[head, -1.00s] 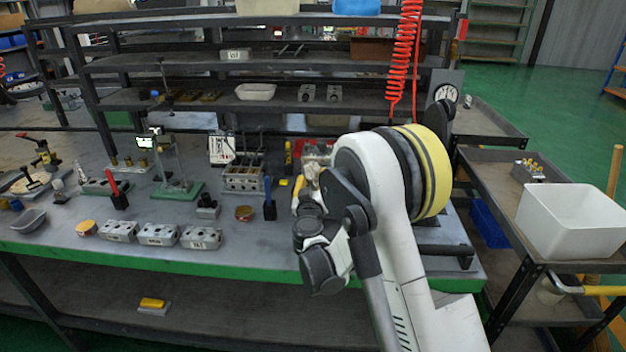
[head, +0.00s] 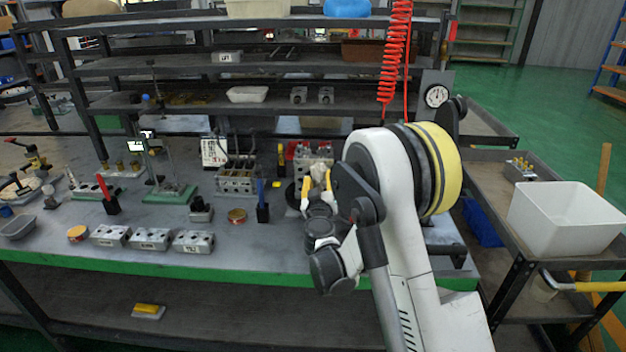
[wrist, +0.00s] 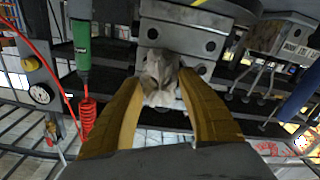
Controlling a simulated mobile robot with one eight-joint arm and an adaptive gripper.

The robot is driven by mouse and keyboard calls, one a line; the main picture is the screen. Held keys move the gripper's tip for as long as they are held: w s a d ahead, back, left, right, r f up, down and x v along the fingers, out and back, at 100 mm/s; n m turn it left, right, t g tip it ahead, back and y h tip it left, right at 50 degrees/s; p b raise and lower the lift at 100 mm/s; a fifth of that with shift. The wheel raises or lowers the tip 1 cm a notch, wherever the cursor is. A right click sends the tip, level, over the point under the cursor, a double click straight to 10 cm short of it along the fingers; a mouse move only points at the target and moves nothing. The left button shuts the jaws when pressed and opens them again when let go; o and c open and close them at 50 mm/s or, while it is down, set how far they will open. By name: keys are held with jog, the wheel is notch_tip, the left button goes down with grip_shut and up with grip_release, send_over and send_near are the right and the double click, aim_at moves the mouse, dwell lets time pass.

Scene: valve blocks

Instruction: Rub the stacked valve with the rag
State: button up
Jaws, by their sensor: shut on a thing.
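The stacked valve, a grey metal block assembly (head: 312,156), stands on the workbench just beyond my gripper. In the wrist view its block (wrist: 185,38) with round holes fills the top middle. My gripper (head: 317,183) points at it with yellow fingers, which also show in the wrist view (wrist: 160,100). The fingers are shut on a crumpled pale rag (wrist: 160,76). The rag overlaps the block's face in the wrist view and appears to be against it; exact contact is hard to tell. In the head view the rag is small and partly hidden by the fingers.
Three grey valve blocks (head: 150,239) lie along the bench's front edge. A green-and-black hanging tool (wrist: 82,45) and red coiled hose (wrist: 87,115) show in the wrist view.

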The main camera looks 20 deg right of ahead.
aim_at(306, 174)
jog(key=shift+w, duration=0.15)
jog(key=shift+a, duration=0.1)
jog(key=shift+w+a+r, duration=0.1)
jog(key=shift+w+a, duration=0.1)
jog(key=shift+a, duration=0.4)
jog(key=shift+w+a+f, duration=0.1)
jog(key=shift+w+a, duration=0.15)
jog(key=shift+a, duration=0.4)
jog(key=shift+w+a+r, duration=0.1)
jog(key=shift+w+a, duration=0.1)
jog(key=shift+a, duration=0.4)
jog(key=shift+s+a, duration=0.2)
jog(key=shift+s, duration=0.15)
jog(key=shift+c, duration=1.2)
jog(key=shift+v, duration=2.5)
jog(key=shift+s+d, duration=0.1)
